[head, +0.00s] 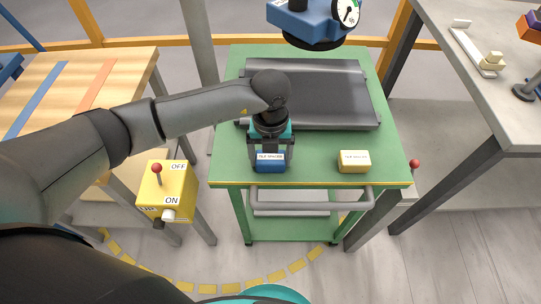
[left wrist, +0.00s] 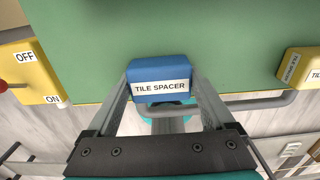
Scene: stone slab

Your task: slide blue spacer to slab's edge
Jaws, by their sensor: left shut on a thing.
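The blue tile spacer (head: 270,163) is at the front edge of the green tabletop (head: 315,160), label facing forward. My left gripper (head: 271,155) is shut on it, coming down from above. In the left wrist view the blue spacer (left wrist: 160,72) sits between the two fingers of the left gripper (left wrist: 161,88), with its labelled face beside the table's front edge. The dark grey slab (head: 325,95) lies on the tabletop behind the gripper; my arm hides part of its left side. My right gripper is not in view.
A yellow tile spacer (head: 354,161) stands to the right on the green top. A blue lifting device with a gauge (head: 315,20) hangs over the slab's far side. A yellow ON/OFF switch box (head: 168,188) is left of the table. A grey handle bar (head: 320,204) runs along the table's front.

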